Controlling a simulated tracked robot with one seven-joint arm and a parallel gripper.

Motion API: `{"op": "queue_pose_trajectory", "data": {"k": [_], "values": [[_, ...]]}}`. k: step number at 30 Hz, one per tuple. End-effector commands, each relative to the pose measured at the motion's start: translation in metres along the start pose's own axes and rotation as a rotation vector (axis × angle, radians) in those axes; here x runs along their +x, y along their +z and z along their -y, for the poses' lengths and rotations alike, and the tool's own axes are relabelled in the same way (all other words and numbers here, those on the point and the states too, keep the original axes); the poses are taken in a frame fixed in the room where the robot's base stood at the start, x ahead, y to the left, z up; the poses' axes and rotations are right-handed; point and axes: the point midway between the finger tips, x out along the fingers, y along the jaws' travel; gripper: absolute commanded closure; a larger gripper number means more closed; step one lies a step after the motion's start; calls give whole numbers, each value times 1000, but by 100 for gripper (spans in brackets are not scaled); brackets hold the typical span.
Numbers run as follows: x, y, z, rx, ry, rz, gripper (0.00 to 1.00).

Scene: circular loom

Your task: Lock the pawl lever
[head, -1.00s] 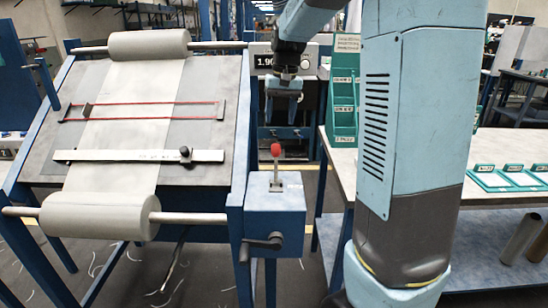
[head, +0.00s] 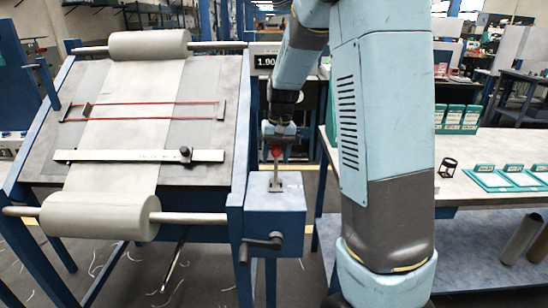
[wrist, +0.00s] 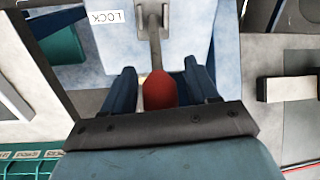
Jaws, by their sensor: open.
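The pawl lever (head: 277,172) stands on top of the blue box at the loom's front right corner, with a red knob (head: 277,152) at its upper end. The wrist view shows the red knob (wrist: 159,90) between my two open fingers, with the metal lever shaft (wrist: 154,42) running away from it. My gripper (wrist: 163,82) is open around the knob; gaps show on both sides. In the head view my gripper (head: 278,145) is just behind and above the knob. A white LOCK label (wrist: 106,17) lies on the box face, left of the lever in the wrist view.
The blue box (head: 275,212) carries a dark crank handle (head: 262,243) on its front. The loom frame with a cloth roll (head: 100,215) stands to the left. A table with green trays (head: 505,178) stands at the right.

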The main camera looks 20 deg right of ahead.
Motion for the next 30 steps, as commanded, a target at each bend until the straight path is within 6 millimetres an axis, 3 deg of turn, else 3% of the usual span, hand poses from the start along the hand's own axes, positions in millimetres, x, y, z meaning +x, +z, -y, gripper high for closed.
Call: {"op": "queue_pose_trajectory", "data": {"k": [11, 30], "values": [[5, 0, 0, 1, 0, 0, 41], [5, 0, 0, 0, 0, 0, 100]]}}
